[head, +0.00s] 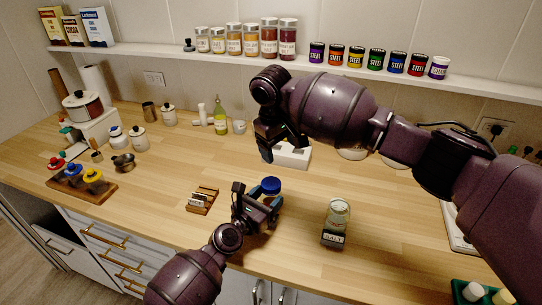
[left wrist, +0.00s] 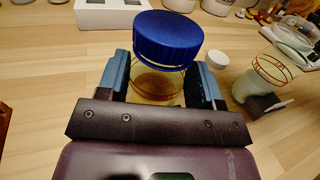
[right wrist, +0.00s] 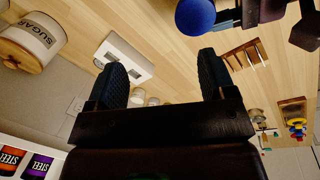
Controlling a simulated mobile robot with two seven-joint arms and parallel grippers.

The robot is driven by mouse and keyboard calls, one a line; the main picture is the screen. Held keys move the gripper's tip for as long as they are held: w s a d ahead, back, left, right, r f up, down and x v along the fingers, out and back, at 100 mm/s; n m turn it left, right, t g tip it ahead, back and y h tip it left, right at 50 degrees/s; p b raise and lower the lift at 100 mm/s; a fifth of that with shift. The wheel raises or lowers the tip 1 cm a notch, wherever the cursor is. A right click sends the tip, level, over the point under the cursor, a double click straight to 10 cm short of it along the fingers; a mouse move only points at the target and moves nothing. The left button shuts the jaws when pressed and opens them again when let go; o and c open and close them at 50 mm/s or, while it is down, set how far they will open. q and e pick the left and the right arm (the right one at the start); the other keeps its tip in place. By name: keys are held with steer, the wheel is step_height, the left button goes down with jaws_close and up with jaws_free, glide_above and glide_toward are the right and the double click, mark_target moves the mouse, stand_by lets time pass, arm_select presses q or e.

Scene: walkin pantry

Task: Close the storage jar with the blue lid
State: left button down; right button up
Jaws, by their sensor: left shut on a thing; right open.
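The storage jar (left wrist: 157,84) is clear glass and stands between the fingers of my left gripper (left wrist: 160,88), which is shut on it. The blue lid (left wrist: 168,38) is at the jar's mouth, looking slightly offset; I cannot tell whether it is fully seated. In the head view the blue lid (head: 271,185) shows at my left gripper (head: 262,203), and the jar is mostly hidden. My right gripper (head: 279,153) is open and empty, above and behind the jar. In the right wrist view the lid (right wrist: 195,15) is at the top, outside the open fingers (right wrist: 162,75).
A white box with openings (head: 292,155) stands behind the jar. A glass salt jar (head: 337,222) stands to the right, and a wooden rack (head: 203,199) to the left. Several jars and tins line the wall shelf (head: 200,52). The counter between the rack and the back canisters is clear.

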mark_target(271, 183)
steer(key=n, duration=0.4)
steer(key=s+f+n, duration=0.1)
steer(key=shift+a+n, duration=0.25)
steer(key=shift+n, duration=0.15)
steer(key=n, duration=0.2)
steer(key=n+g, duration=0.1)
steer(key=n, duration=0.1)
steer(key=shift+s+a+f+y, duration=0.3)
steer(key=shift+a+y, duration=0.05)
steer(key=shift+y, duration=0.05)
steer(key=n, duration=0.5)
steer(key=shift+s+a+n+y, duration=0.2)
steer(key=shift+a+n+y, duration=0.1)
steer(key=shift+a, duration=0.1)
steer(key=n, duration=0.4)
steer(key=shift+a+n, duration=0.1)
steer(key=shift+n, duration=0.2)
steer(key=shift+f, duration=0.15)
steer(key=shift+f, duration=3.85)
steer(key=shift+c, duration=0.2)
